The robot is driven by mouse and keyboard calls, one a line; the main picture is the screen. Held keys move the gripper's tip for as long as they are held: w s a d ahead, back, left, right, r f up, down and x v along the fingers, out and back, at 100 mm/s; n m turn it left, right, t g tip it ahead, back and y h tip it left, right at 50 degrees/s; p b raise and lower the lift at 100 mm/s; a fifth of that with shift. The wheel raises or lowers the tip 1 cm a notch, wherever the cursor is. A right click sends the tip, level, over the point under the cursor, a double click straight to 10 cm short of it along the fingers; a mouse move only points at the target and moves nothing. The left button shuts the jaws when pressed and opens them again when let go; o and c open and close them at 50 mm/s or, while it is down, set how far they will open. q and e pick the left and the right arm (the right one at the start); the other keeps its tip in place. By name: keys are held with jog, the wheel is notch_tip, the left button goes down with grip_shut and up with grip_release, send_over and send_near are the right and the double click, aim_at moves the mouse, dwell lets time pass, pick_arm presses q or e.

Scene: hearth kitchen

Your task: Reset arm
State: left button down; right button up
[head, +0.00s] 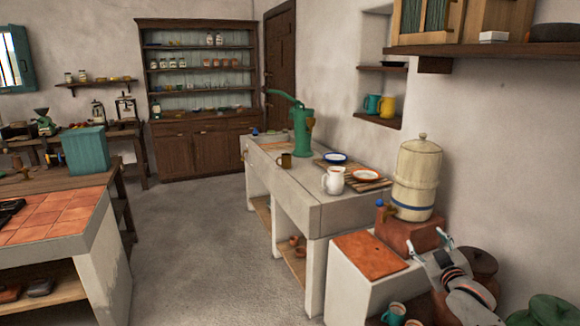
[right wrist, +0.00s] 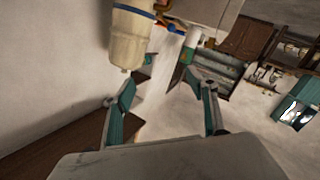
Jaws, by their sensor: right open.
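My right gripper (head: 429,246) is at the lower right of the head view, in front of the cream water filter and its reddish block. Its two fingers are spread apart with nothing between them. In the right wrist view the open fingers (right wrist: 168,92) also stand wide apart and empty. The cream water filter (head: 416,178) stands upright on the reddish block (head: 408,230); it also shows tilted at the top of the right wrist view (right wrist: 130,38). My left gripper is in neither view.
A concrete sink counter (head: 318,212) holds a green pump (head: 300,130), a white jug (head: 333,181) and plates. A wooden shelf (head: 470,48) juts from the right wall above the filter. Dark pots (head: 480,262) sit beside my right arm. The floor (head: 195,235) in the middle is clear.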

jog(key=s+a+f+g+y, duration=0.1)
jog(key=s+a+f, duration=0.2)
jog(key=s+f, duration=0.25)
jog(key=s+a+f+g, duration=0.1)
jog(key=s+a+f, duration=0.25)
jog(key=f, duration=0.35)
jog(key=s+a+f+g, duration=0.1)
jog(key=s+a+f, duration=0.3)
jog(key=s, duration=0.7)
jog(key=s+a+f+g+y, duration=0.1)
jog(key=s+a+f+g, duration=0.1)
jog(key=s+a+f, duration=0.2)
jog(key=s+a+f+g+y, duration=0.1)
jog(key=s+a+f, duration=0.4)
jog(key=s, duration=1.5)
notch_tip(320, 180, down, 4)
jog(key=shift+f+m, duration=0.2)
jog(key=shift+m, duration=0.1)
